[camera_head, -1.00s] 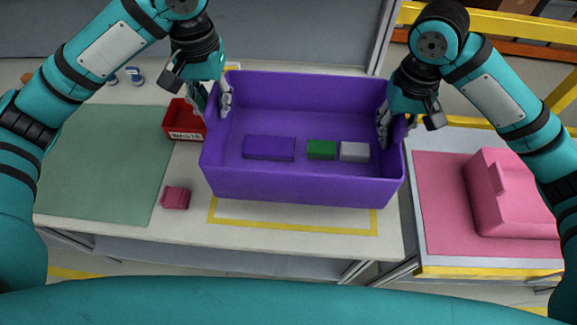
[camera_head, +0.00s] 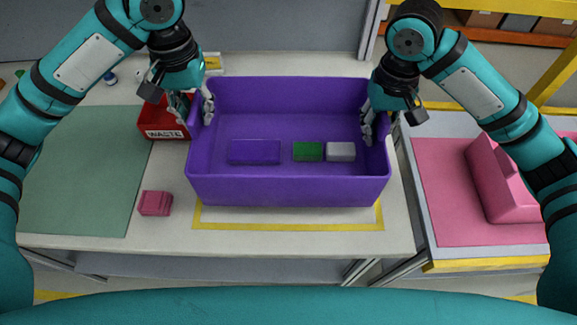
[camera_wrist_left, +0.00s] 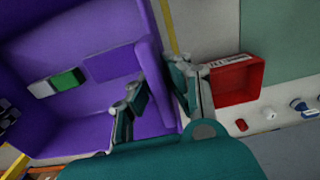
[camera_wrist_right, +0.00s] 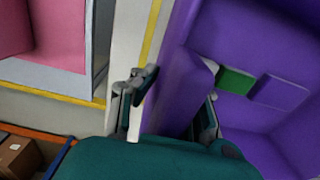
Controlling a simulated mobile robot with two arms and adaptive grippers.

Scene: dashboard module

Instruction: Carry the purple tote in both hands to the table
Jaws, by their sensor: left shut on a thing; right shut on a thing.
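The purple tote (camera_head: 288,190) is an open box over the light table (camera_head: 400,225), above a yellow outlined rectangle (camera_head: 215,223). Whether it touches the table top I cannot tell. Inside lie a purple block (camera_head: 255,152), a green block (camera_head: 307,151) and a light grey block (camera_head: 340,151). My left gripper (camera_head: 207,105) is shut on the tote's left wall, which also shows in the left wrist view (camera_wrist_left: 160,85). My right gripper (camera_head: 368,122) is shut on its right wall, seen in the right wrist view (camera_wrist_right: 185,85) with a finger on each side.
A red bin labelled WASTE (camera_head: 165,132) stands close left of the tote. At right, a separate stand holds a pink mat (camera_head: 440,190) and a pink shape (camera_head: 500,190). Yellow rails (camera_head: 555,85) stand behind it.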

